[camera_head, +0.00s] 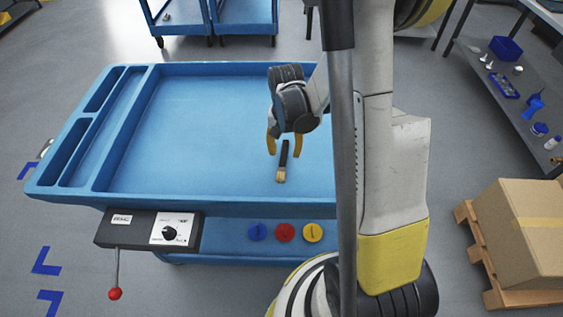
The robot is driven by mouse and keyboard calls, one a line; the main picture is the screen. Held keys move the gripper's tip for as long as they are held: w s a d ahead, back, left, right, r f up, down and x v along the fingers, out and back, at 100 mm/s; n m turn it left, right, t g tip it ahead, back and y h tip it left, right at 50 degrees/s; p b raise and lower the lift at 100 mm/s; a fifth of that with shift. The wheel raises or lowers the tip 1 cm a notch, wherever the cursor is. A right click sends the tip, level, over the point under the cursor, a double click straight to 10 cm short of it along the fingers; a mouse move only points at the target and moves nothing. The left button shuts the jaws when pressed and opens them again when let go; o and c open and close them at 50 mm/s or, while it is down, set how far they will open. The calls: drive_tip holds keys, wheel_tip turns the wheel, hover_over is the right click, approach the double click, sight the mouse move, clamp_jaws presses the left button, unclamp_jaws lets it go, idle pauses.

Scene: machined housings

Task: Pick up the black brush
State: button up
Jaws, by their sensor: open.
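The black brush (284,155) lies on the blue cart top (180,120), right of its middle. Its dark handle points away from me, and its tan bristle end (281,177) points toward the front edge. My gripper (285,150) hangs over the handle with its yellow fingers pointing down and spread apart. One finger shows left of the brush and one to its right. The gripper is open and empty. I cannot tell how far above the brush the fingertips are. The far end of the handle is partly hidden by the gripper.
The cart has a raised rim and long compartments at its left. A control box (150,230) with a red-knobbed lever (115,293) is at its front, near blue, red and yellow discs. A cardboard box (520,230) on a pallet stands right. The tray around the brush is clear.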

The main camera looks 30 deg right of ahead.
sight(283, 159)
drive_tip(key=f+b, duration=0.1)
drive_tip(key=f, duration=0.1)
drive_tip(key=f+b, duration=0.2)
drive_tip(key=f, duration=0.1)
drive_tip(key=shift+w+a+f, duration=0.1)
drive_tip(key=shift+w+f, duration=0.2)
drive_tip(key=shift+w, duration=0.05)
drive_tip(key=shift+r, duration=0.1)
clamp_jaws()
